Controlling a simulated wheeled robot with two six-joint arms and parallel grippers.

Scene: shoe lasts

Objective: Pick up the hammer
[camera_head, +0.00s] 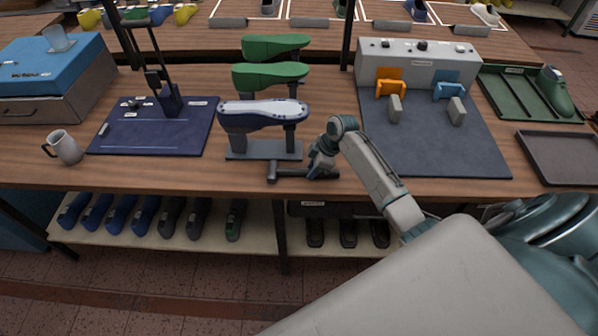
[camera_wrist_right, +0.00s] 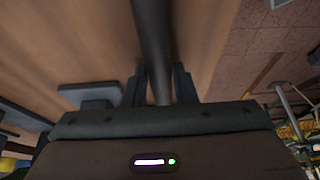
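The dark grey hammer (camera_head: 288,173) lies sideways at the table's front edge, in front of the shoe-last stand, with its head to the left. My right gripper (camera_head: 322,168) is at the right part of its handle. In the right wrist view the handle (camera_wrist_right: 154,40) runs between the two fingers of my right gripper (camera_wrist_right: 160,83), which appear to press on both its sides. The hammer's head is out of that view. I cannot tell whether the hammer touches the table. My left gripper is not in view.
A stand (camera_head: 264,149) with a white-and-blue last and green lasts is just behind the hammer. A grey fixture panel (camera_head: 433,150) is to the right, a blue board (camera_head: 150,137) and a mug (camera_head: 66,147) to the left. Shoe lasts fill the shelf (camera_head: 160,236) below.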

